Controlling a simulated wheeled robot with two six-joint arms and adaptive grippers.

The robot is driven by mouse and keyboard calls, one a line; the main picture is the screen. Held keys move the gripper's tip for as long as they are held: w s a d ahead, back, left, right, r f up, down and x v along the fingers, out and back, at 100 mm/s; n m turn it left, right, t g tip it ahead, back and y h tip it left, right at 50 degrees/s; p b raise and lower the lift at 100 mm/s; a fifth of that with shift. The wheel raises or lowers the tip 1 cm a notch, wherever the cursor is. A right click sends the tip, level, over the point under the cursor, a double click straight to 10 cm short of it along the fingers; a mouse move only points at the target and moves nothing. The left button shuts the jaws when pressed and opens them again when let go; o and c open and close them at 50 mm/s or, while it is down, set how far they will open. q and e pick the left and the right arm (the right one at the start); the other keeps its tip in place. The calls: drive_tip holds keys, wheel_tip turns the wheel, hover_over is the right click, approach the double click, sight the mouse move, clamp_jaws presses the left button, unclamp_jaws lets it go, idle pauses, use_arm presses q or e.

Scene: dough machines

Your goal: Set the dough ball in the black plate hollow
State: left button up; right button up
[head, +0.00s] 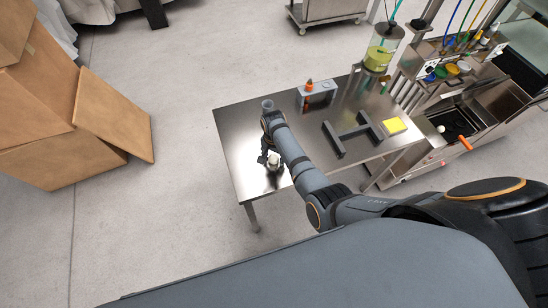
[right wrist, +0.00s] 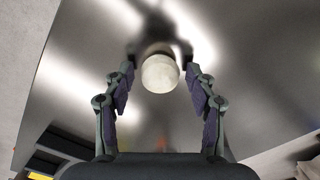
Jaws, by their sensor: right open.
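A pale dough ball (head: 274,161) sits on the metal table near its left end. It also shows in the right wrist view (right wrist: 160,74), between my fingertips. My right gripper (head: 268,157) is at the ball from above; in the right wrist view its fingers (right wrist: 158,66) are open on either side, with a gap to the ball. A black plate (head: 458,121) lies in the steel machine at the right; its hollow is too small to make out. A small white round thing (head: 441,129) is at its left edge. My left gripper is not in view.
The metal table (head: 236,130) also holds a dark H-shaped stand (head: 352,133), a yellow block (head: 395,126) and a grey box with an orange-topped item (head: 309,87). A clear container with yellow-green contents (head: 378,57) stands at the back. Cardboard boxes (head: 60,140) stand on the left floor.

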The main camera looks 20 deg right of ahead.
drive_tip(key=c, duration=1)
drive_tip(key=shift+r, duration=0.1)
drive_tip(key=shift+r+p, duration=0.6)
drive_tip(key=shift+p, duration=0.3)
drive_tip(key=shift+r+p, duration=2.4)
drive_tip(key=shift+p, duration=0.2)
